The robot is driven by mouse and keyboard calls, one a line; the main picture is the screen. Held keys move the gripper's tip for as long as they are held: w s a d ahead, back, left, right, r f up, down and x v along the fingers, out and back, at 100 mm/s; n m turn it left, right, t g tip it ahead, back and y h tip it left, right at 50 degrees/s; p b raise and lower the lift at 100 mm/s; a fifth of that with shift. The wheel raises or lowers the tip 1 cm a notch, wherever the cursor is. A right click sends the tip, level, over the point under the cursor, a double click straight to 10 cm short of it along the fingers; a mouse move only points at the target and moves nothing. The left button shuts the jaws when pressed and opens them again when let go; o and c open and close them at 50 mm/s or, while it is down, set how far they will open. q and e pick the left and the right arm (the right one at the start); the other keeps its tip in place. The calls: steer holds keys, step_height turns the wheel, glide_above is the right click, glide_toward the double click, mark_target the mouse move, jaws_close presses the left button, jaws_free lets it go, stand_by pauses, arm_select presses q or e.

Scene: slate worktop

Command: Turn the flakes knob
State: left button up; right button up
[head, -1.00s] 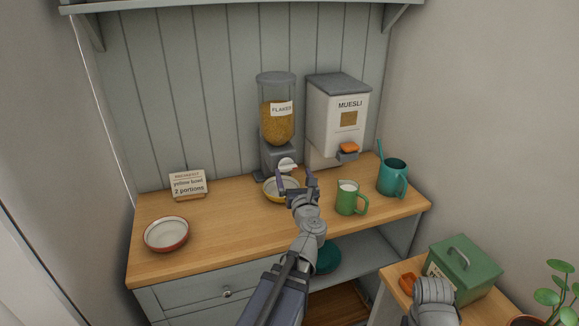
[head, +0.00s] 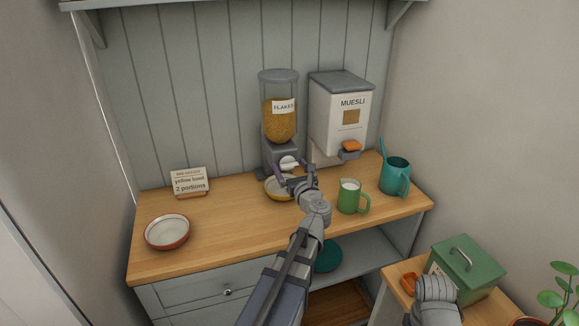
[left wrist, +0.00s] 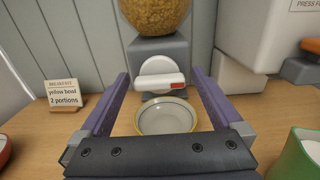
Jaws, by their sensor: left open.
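The flakes dispenser (head: 279,120) stands at the back of the worktop, its clear hopper filled with golden flakes. Its white knob (head: 288,162) is low on the grey front; in the left wrist view the knob (left wrist: 158,82) is a round disc with a roughly level bar, red at its right end. My left gripper (head: 296,175) is open just in front of it, with the knob between the fingers in the left wrist view and no visible grip. The yellow-rimmed bowl (left wrist: 167,117) sits below the knob and looks empty.
A muesli dispenser (head: 338,115) stands to the right. A green jug (head: 350,198) and a teal mug (head: 394,178) are right of my left gripper. A card (head: 188,183) reads "yellow bowl 2 portions". A red-rimmed bowl (head: 167,232) is at left, with clear worktop between.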

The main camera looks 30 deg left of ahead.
arm_select(q)
steer(key=shift+w+a, duration=0.3)
steer(key=shift+a, duration=0.1)
steer(key=c, duration=1.3)
steer(key=shift+m, duration=0.3)
steer(key=m, duration=0.3)
steer(key=shift+m, duration=0.3)
steer(key=m, duration=0.4)
steer(key=shift+m, duration=0.3)
steer(key=m, duration=0.4)
steer(key=shift+d, duration=0.1)
steer(key=shift+m, duration=2.5)
